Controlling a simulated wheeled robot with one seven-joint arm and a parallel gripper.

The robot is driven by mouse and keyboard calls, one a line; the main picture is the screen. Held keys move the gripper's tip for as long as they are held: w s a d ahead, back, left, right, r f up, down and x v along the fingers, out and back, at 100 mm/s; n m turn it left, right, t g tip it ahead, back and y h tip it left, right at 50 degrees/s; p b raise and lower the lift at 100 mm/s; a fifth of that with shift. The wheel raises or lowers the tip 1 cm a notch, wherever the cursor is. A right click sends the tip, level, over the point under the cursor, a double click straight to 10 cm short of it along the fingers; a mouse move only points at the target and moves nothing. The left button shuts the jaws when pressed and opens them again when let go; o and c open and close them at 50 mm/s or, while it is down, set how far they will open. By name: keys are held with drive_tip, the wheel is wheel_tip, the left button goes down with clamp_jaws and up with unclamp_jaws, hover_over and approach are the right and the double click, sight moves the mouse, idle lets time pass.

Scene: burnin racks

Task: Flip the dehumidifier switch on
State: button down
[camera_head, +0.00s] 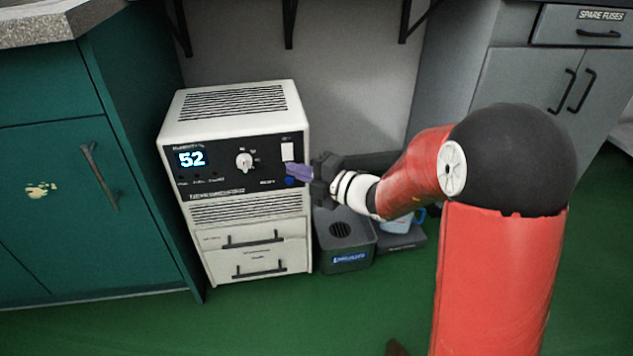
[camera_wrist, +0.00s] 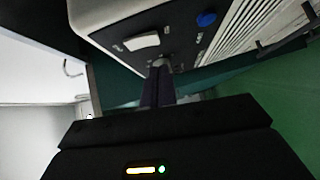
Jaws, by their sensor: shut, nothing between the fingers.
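The dehumidifier (camera_head: 234,180) is a white cabinet with a black control panel, standing on the floor between cabinets. Its display reads 52. A white rocker switch (camera_head: 288,151) sits at the panel's upper right; it also shows in the wrist view (camera_wrist: 142,42). I cannot tell which way the rocker is tipped. A round knob (camera_head: 244,160) is left of it, and a blue button (camera_head: 290,182) is below it. My gripper (camera_head: 290,170) is shut and empty, its purple fingertips just below the switch, at or very near the panel. In the wrist view the fingers (camera_wrist: 158,82) point at the panel beside the switch.
A dark grey box (camera_head: 345,258) with a round grille stands right of the dehumidifier, beneath my arm. A teal cabinet (camera_head: 80,210) is close on the left, grey cabinets (camera_head: 520,75) on the right. The green floor in front is mostly clear.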

sight(287, 152)
drive_tip(key=shift+w+a+f, duration=0.1)
drive_tip(key=shift+w+a, duration=0.05)
drive_tip(key=shift+w, duration=0.55)
drive_tip(key=shift+w+a+f, duration=0.1)
drive_tip(key=shift+w, duration=0.6)
